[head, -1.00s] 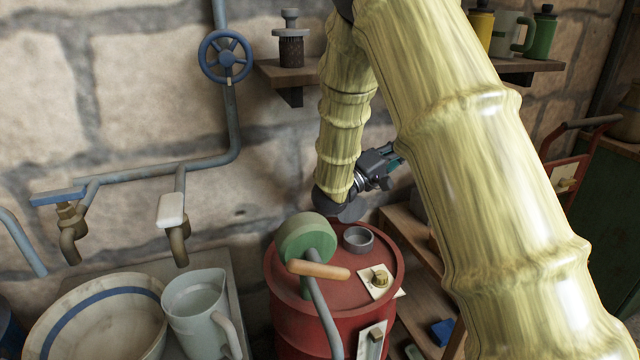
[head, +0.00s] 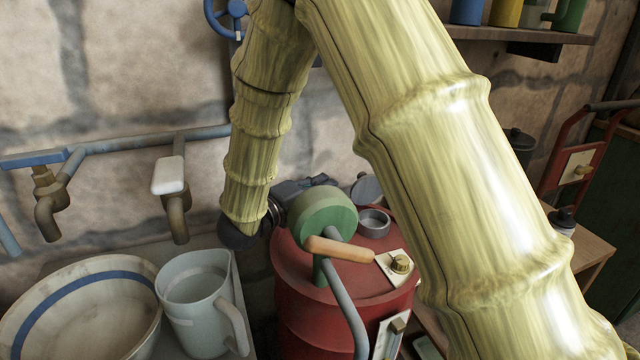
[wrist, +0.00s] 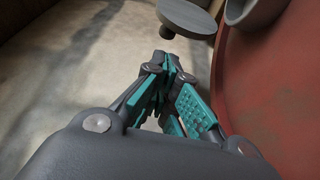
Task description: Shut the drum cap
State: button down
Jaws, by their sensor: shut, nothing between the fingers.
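The red drum (head: 300,310) stands below the wall, with a short grey round neck (head: 374,223) on its top. The drum cap, a grey disc (head: 366,189), stands raised at the neck's back edge, so it is open. In the wrist view the cap (wrist: 188,16) is at the top, beside the neck (wrist: 250,10). My gripper (wrist: 172,65) is shut and empty, beside the drum's red wall and short of the cap, apart from it in the picture. In the head view my gripper (head: 310,185) is partly hidden behind a green wheel.
The green wheel (head: 322,215) with a wooden crank handle (head: 340,249) sits on the drum in front of my gripper. A grey pitcher (head: 193,300) and a bowl (head: 85,312) stand at left under two taps. A wooden shelf (head: 520,36) is on the wall.

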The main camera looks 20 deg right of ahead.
aim_at(364, 186)
jog(key=b+x, duration=0.1)
jog(key=x, duration=0.6)
jog(key=shift+w+d, duration=0.2)
jog(key=shift+d, duration=0.05)
